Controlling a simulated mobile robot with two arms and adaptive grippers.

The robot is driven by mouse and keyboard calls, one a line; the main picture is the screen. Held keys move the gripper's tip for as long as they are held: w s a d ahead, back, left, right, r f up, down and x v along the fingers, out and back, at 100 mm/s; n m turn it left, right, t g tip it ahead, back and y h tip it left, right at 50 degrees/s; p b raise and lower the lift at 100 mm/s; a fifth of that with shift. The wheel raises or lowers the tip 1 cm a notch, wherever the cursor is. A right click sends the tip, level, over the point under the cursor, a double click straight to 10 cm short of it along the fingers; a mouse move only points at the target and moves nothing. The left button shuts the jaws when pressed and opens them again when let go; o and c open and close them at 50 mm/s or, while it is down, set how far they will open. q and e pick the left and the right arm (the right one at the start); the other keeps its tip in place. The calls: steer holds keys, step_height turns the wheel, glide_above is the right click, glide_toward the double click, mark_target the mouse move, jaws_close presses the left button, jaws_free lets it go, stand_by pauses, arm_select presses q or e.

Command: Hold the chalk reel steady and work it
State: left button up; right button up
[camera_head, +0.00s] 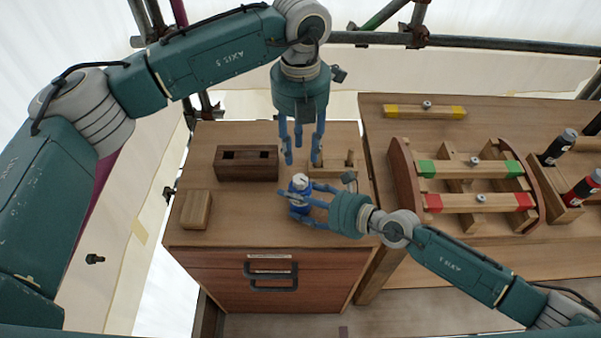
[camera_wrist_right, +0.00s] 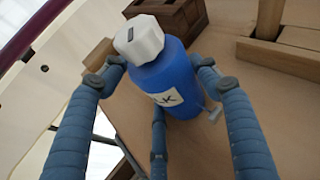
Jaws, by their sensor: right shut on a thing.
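The chalk reel is a blue bottle-like body with a white faceted cap. It stands upright on the wooden cabinet top in the head view (camera_head: 299,196). In the right wrist view the chalk reel (camera_wrist_right: 172,84) fills the middle, with a white label ending in "LK" and a small metal hook low at its side. My right gripper (camera_head: 298,199) is shut on its body from the right, with fingers around it. My left gripper (camera_head: 301,158) points down above and behind the reel, fingers apart and empty, not touching the cap.
A wooden stand (camera_head: 340,170) is close behind the reel. The right bench holds a slatted wooden frame (camera_head: 470,182) and dark bottles (camera_head: 558,147).

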mark_target(301, 178)
arm_select(q)
step_height(301, 178, down, 10)
steer(key=shift+r, duration=0.25)
steer(key=shift+c, duration=0.5)
jaws_close()
